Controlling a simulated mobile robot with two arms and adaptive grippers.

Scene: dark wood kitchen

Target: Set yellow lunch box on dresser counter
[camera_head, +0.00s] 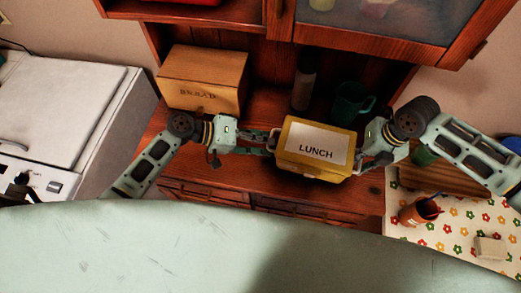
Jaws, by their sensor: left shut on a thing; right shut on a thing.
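The yellow lunch box (290,163) has a white label reading LUNCH and is in the middle of the head view, between my two grippers. My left gripper (266,142) is shut on its left side. My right gripper (361,160) is shut on its right side; its fingers are partly hidden. The box appears in front of the dark red wood dresser counter (222,174). I cannot tell whether its underside touches the counter.
On the dresser stand a wooden bread box (203,79) at the left, a dark bottle (303,88) and a green mug (350,104) behind the lunch box. A white appliance (65,95) is at the left. A flowered tablecloth (445,236) with an orange cup (412,214) is at the right.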

